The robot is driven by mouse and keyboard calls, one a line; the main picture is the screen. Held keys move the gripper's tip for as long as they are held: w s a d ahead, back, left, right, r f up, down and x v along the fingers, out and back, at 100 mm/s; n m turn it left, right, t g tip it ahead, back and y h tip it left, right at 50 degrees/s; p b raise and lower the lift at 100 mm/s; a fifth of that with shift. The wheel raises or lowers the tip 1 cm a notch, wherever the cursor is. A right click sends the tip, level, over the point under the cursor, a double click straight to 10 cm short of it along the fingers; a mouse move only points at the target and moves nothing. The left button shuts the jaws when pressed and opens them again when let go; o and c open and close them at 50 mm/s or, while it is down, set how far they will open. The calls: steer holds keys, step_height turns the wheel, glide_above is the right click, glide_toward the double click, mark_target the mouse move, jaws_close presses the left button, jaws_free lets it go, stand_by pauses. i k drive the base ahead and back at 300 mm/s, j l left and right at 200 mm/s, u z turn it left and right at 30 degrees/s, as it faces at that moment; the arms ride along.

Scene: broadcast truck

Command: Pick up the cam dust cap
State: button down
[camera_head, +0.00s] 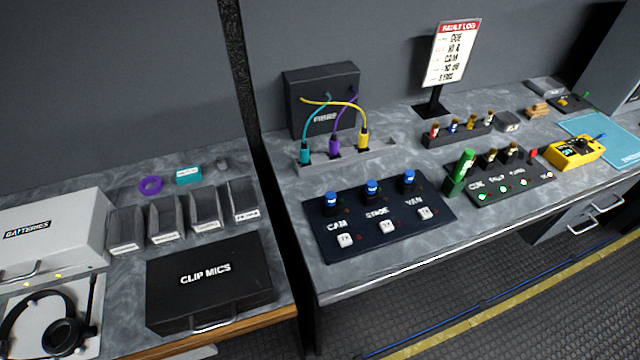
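A dark panel (380,225) lies on the right desk near its front left corner, with columns marked CAM, STAGE and VAN. In the CAM column a black piece with a blue top (331,201) stands upright at the back, and a white square piece (346,240) sits in front. The STAGE (372,189) and VAN (408,180) columns hold similar blue-topped pieces. No part is labelled as a dust cap; I cannot tell for certain whether the blue-topped CAM piece is it. My gripper is not in view.
Behind the panel, teal, purple and yellow plugs stand in a grey strip (382,152) before a black box (322,95). A green cylinder (460,172) stands close right of the panel. A CLIP MICS case (208,285) lies on the left desk.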

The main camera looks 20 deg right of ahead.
mark_target(330, 197)
steer(key=i+j+z, duration=0.2)
steer(key=j, duration=0.25)
steer(key=j+z, duration=0.2)
steer(key=j, duration=0.2)
steer(key=i+j+z, duration=0.2)
steer(key=j, duration=0.3)
steer(key=k, duration=0.1)
